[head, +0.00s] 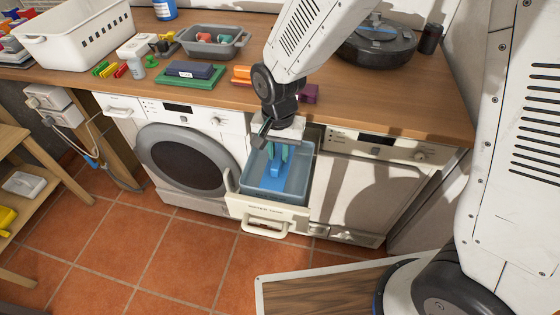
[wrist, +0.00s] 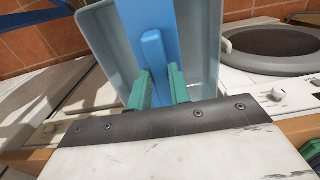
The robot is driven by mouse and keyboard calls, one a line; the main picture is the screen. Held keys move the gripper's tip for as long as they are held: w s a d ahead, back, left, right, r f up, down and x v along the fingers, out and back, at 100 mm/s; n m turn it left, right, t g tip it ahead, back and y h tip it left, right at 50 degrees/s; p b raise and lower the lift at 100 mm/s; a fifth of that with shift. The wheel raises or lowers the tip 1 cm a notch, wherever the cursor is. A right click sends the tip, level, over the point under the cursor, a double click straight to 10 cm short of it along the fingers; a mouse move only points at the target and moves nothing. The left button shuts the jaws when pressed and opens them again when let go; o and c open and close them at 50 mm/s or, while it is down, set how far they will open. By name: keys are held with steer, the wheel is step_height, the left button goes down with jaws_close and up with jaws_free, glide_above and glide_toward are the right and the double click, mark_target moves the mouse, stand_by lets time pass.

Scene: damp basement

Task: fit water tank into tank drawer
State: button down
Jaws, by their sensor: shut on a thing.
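The water tank (head: 257,170) is an open grey-blue box with a bright blue bar across its middle. It is in the mouth of the open tank drawer (head: 255,210), behind the cream front. I cannot tell whether it rests on the drawer floor. My gripper (head: 278,160) reaches down into the tank, its teal fingers shut on the upright blue grip on that bar. In the wrist view, my gripper (wrist: 159,80) has one finger on each side of the blue grip, with the tank (wrist: 205,45) wall around it. The drawer's inside is mostly hidden.
The drawer sticks out from the machine (head: 365,185) under the wooden counter (head: 425,100). A washing machine (head: 190,160) stands to the left. A grey tray (head: 212,42), white basket (head: 75,38) and dark round device (head: 378,45) stand on the counter. The tiled floor in front is partly clear.

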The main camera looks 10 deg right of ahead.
steer(key=shift+f, duration=1.9)
steer(key=shift+f, duration=0.15)
steer(key=c, duration=1.3)
jaws_free()
